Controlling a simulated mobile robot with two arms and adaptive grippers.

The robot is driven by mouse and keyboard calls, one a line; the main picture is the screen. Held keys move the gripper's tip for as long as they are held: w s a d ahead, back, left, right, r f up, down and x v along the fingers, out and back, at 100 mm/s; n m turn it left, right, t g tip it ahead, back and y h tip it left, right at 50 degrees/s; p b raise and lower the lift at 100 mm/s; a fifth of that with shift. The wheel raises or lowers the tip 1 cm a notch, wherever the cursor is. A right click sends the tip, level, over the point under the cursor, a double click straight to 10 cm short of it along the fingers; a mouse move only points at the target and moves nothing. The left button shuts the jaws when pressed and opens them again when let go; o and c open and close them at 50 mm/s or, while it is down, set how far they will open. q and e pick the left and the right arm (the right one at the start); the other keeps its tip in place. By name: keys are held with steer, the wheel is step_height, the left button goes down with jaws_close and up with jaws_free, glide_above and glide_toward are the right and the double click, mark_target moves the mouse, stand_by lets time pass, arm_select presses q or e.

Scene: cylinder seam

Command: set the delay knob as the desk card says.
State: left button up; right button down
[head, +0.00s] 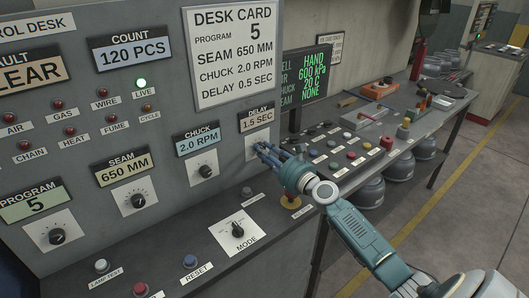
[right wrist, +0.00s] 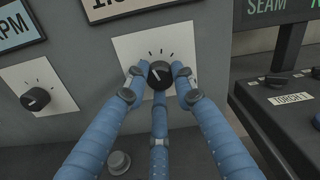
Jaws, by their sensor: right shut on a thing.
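The delay knob (right wrist: 160,74) is a black dial with a white pointer line on a white plate with tick marks. My right gripper (right wrist: 159,76) has its blue fingers closed around it. In the head view the right gripper (head: 264,148) covers most of the knob. The delay display (head: 258,119) above it reads 1.5 SEC. The desk card (head: 234,50) reads program 5, seam 650 MM, chuck 2.0 RPM, delay 0.5 SEC. My left gripper is not in view.
The chuck knob (head: 205,171) sits left of the delay knob, under a display reading 2.0 RPM. The seam knob (head: 138,200) is under 650 MM and the program knob (head: 57,236) under 5. A mode knob (head: 238,231) and a red button (head: 290,201) are on the ledge below.

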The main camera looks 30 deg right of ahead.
steer(key=n+b, duration=0.4)
steer(key=n, duration=0.7)
steer(key=shift+f, duration=0.2)
steer(key=shift+n, duration=0.4)
steer(key=c, duration=1.4)
jaws_free()
steer(key=shift+d, duration=0.1)
steer(key=shift+c, duration=0.2)
steer(key=s, duration=0.8)
steer(key=s+d, duration=0.1)
steer(key=s, duration=0.3)
steer(key=shift+r, duration=0.1)
